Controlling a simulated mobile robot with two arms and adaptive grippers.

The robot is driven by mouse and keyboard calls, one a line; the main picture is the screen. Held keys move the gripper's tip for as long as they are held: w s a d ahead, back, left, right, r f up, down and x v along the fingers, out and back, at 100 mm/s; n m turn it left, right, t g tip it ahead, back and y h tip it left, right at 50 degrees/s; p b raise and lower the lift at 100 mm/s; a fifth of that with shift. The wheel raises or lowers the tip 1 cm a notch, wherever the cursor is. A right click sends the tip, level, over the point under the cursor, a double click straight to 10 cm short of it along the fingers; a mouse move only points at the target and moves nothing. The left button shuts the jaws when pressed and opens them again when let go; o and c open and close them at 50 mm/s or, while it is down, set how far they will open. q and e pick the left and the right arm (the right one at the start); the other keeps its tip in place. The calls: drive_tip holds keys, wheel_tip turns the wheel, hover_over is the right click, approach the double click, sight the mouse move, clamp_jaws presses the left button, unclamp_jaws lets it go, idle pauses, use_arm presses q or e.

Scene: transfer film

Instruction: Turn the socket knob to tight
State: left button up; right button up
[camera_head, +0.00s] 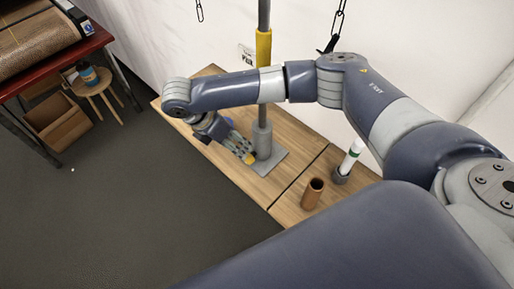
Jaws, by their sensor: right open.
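A grey upright socket (263,141) on a flat grey base plate (270,163) stands on the wooden table. A pole (263,100) with a yellow sleeve (263,50) rises from it. A small yellow piece, which looks like the socket knob (249,159), shows low on the socket's left side. My right gripper (246,153) is open, its fingers pointing down and right at the knob. It is very close to the knob; I cannot tell whether the fingers touch it or sit around it. The gripper partly hides the knob. My left gripper is not in view.
A brown cup (312,193) and a white tube (351,156) in a grey holder stand on the table's right part. A stool (96,83), a cardboard box (58,121) and a red-topped table (52,62) are at the left. The floor between is clear.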

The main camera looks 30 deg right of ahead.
sight(248, 159)
drive_tip(key=x, duration=0.2)
drive_tip(key=p+x, duration=0.2)
drive_tip(key=x, duration=0.1)
drive_tip(key=shift+a+f, duration=0.2)
drive_tip(key=shift+f, duration=0.3)
drive_tip(key=shift+p+x, duration=0.35)
drive_tip(key=shift+x, duration=1.45)
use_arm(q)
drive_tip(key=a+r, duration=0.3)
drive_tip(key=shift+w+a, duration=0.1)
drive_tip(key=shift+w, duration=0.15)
use_arm(e)
drive_tip(key=shift+d, duration=0.1)
drive_tip(key=c, duration=1.1)
